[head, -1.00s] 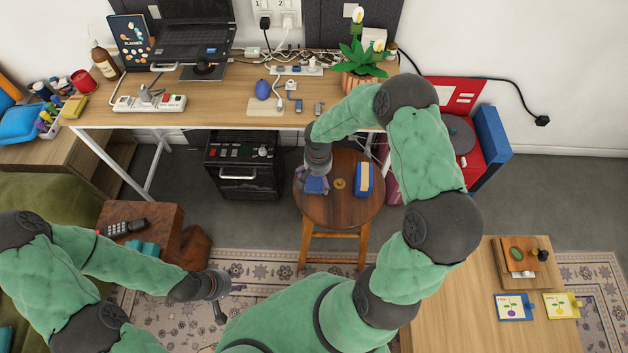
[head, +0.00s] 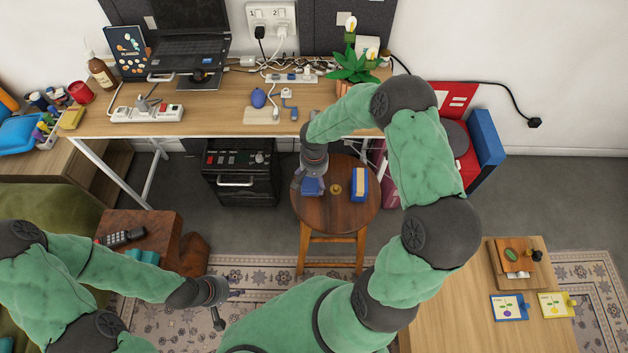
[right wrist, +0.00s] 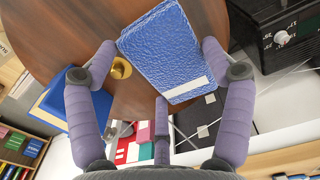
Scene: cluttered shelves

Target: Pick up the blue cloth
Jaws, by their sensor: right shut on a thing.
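The blue cloth (head: 313,187) is a folded, textured blue slab with a white label on the round wooden stool (head: 336,221). It fills the space between my right gripper's fingers in the right wrist view (right wrist: 172,45). My right gripper (head: 310,180) points down and is shut on the cloth, with a purple finger on each side and a third below. I cannot tell whether the cloth is clear of the stool top. My left gripper (head: 217,310) is low at the left, away from the stool and empty; its finger opening is unclear.
A small brass object (head: 335,189) and a blue and yellow block (head: 360,184) stand on the stool right of the cloth. The desk (head: 215,108) is behind, with a black box (head: 240,174) below it. A wooden table (head: 460,310) is at the right.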

